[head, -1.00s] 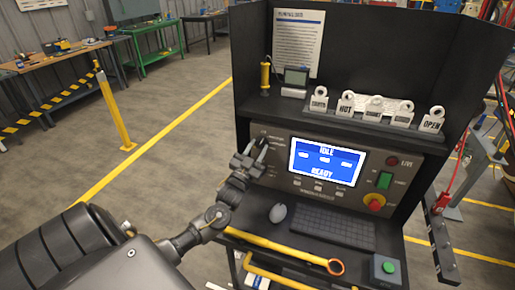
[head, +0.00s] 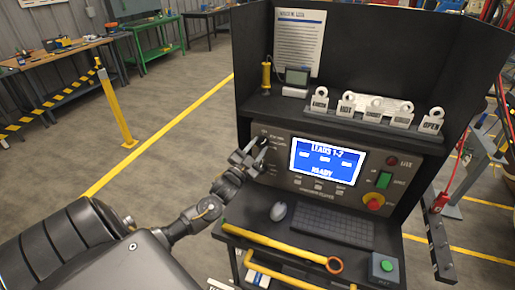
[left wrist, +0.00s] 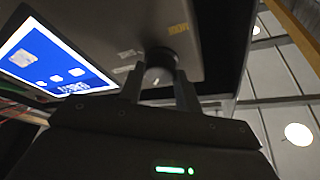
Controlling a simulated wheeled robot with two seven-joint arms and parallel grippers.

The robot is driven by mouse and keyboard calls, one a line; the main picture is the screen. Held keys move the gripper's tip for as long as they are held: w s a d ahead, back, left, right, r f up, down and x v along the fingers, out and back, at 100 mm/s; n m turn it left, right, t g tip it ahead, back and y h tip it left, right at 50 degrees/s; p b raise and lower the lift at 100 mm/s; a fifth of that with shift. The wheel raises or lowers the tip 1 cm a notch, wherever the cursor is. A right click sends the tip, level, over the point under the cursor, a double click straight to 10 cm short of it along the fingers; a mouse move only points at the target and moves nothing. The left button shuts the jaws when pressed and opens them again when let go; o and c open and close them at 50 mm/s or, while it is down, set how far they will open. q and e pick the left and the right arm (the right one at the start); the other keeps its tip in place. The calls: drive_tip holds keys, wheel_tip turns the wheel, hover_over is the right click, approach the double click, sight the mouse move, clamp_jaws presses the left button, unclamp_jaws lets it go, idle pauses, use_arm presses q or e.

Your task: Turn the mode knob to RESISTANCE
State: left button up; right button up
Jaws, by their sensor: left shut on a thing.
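The test console's grey panel (head: 283,178) carries a blue screen (head: 327,160), which reads what looks like "LEADS 1-2" and "READY". The mode knob is on the panel's left side, mostly hidden by my gripper in the head view. In the left wrist view the dark round knob (left wrist: 160,62) sits between my two fingers. My left gripper (head: 257,147) is shut on it; its fingers also show in the left wrist view (left wrist: 158,84). The small labels around the knob are too blurred to read. My right gripper is in neither view.
A red and yellow stop button (head: 374,201) and a green button (head: 384,179) are on the panel's right. A mouse (head: 278,211) and keyboard (head: 332,228) lie below. Several tags (head: 372,110) stand on the shelf above. A yellow bar (head: 275,243) runs along the front.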

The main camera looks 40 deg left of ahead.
use_arm(q)
drive_tip(key=o, duration=1)
drive_tip(key=shift+c, duration=0.2)
drive_tip(key=shift+s+f, duration=0.2)
drive_tip(key=shift+s, duration=0.05)
drive_tip(key=b+v, duration=0.3)
drive_tip(key=v, duration=0.7)
drive_tip(key=shift+b, duration=0.35)
drive_tip(key=shift+s+r, duration=0.1)
drive_tip(key=shift+s, duration=0.05)
